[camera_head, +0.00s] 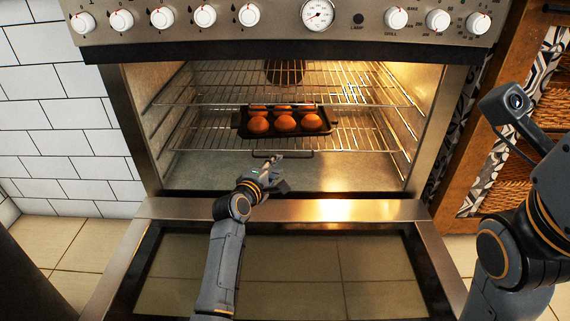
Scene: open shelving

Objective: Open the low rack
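The oven's low rack (360,138) is a wire shelf inside the open oven, pushed in, with a dark bar along its front edge (292,153). A dark tray (240,122) of several round brown baked items (285,123) rests on it. My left gripper (279,165) is over the oven's mouth, just in front of and below that bar; I cannot tell whether it touches the bar. Its fingers are too small to show whether they are open or shut. My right arm is folded at the right side, away from the rack; its fingers cannot be made out.
The oven door (270,210) is lowered flat in front, under my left arm. An upper wire rack (200,88) sits above the tray. Knobs (204,16) line the panel on top. A wooden shelf unit with baskets (553,105) stands at the right, close to my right arm.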

